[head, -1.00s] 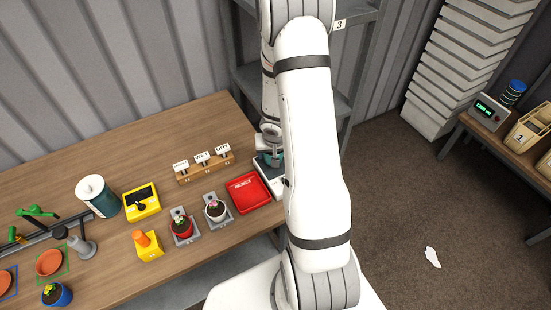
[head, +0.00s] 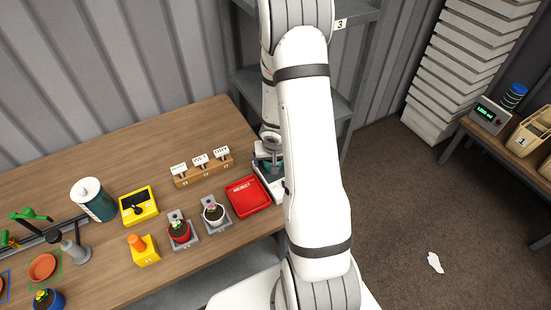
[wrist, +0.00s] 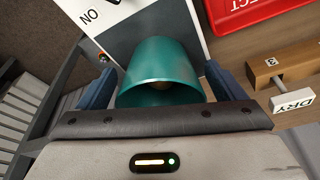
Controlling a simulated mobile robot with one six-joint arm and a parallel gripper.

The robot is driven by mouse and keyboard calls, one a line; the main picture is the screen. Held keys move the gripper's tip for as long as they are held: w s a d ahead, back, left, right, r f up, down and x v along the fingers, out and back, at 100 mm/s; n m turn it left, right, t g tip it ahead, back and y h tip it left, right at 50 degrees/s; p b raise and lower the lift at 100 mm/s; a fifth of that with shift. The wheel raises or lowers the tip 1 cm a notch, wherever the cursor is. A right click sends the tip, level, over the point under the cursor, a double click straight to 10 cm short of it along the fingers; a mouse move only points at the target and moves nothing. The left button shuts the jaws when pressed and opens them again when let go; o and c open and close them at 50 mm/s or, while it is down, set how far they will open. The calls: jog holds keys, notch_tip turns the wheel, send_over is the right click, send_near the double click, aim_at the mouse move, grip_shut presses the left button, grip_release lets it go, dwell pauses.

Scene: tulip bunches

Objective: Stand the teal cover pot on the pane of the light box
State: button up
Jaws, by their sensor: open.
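The teal cover pot (wrist: 160,65) shows in the wrist view between my gripper's (wrist: 160,88) two blue fingers, its open rim towards the camera. The fingers are open, with a narrow gap on each side of it. Behind the pot is the light box (wrist: 84,14), a white case with dark lettering and a dark pane (wrist: 172,22). The pot overlaps the box and pane; its base is hidden, so I cannot tell its exact contact. In the head view my gripper (head: 268,160) is over the light box (head: 262,184), partly behind my arm, with a bit of teal showing.
A red reject tray (head: 248,196) lies just left of the light box. A wooden rail with label cards (head: 203,169) stands behind it.

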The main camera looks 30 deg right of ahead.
jog(key=s+a+r+n+p, duration=0.1)
jog(key=s+a+r+p, duration=0.15)
jog(key=r, duration=0.65)
jog(key=s+a+r+p, duration=0.1)
jog(key=s+a+r, duration=0.2)
jog(key=r, duration=0.7)
jog(key=s+a+r+n+p, duration=0.1)
jog(key=s+a+r+p, duration=0.15)
jog(key=r, duration=0.65)
jog(key=s+a+r+n+t+y, duration=0.1)
jog(key=s+a+r, duration=0.4)
jog(key=s+r, duration=0.5)
jog(key=shift+s+a+n, duration=0.15)
jog(key=shift+s+n, duration=0.35)
jog(key=shift+s, duration=0.65)
jog(key=shift+f, duration=0.1)
